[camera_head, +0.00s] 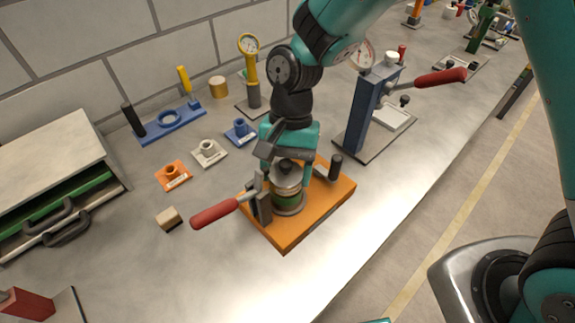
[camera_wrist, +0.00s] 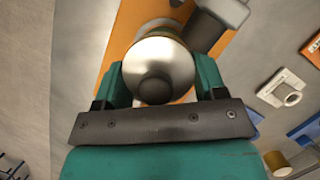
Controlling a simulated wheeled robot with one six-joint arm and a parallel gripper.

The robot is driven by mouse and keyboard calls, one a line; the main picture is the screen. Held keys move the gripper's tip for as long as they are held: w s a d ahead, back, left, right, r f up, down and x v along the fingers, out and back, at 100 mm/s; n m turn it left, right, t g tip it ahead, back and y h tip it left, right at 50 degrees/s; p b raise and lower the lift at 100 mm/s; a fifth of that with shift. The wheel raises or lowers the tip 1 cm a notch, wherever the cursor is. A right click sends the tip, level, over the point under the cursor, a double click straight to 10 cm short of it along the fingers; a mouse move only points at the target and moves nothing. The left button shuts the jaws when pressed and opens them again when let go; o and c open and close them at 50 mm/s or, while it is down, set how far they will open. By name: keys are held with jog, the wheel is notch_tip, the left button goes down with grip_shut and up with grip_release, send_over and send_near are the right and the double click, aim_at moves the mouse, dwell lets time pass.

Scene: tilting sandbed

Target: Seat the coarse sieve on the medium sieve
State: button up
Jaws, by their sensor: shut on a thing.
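My gripper (camera_head: 287,160) is shut on a silver round piece with a dark knob on top, apparently the coarse sieve (camera_head: 287,181). In the wrist view, my gripper (camera_wrist: 160,82) has one teal finger on each side of the coarse sieve (camera_wrist: 172,62). Directly below it, a cylinder with a green band, possibly the medium sieve (camera_head: 287,201), stands on the orange base (camera_head: 287,238). The held piece looks upright and in line with the cylinder. I cannot tell whether they touch; the joint is small and partly hidden.
A clamp with a red handle (camera_head: 214,213) stands at the left of the orange base, and a dark post (camera_head: 335,166) at its right. A blue press (camera_head: 364,112) is behind right. Small orange, white and blue holders lie behind left. The bench front is clear.

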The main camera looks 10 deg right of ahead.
jog(key=shift+f, duration=0.45)
dwell(0.6)
jog(key=o, duration=1.2)
jog(key=v, duration=1.7)
jog(key=shift+w+r, duration=0.15)
jog(key=shift+r, duration=0.1)
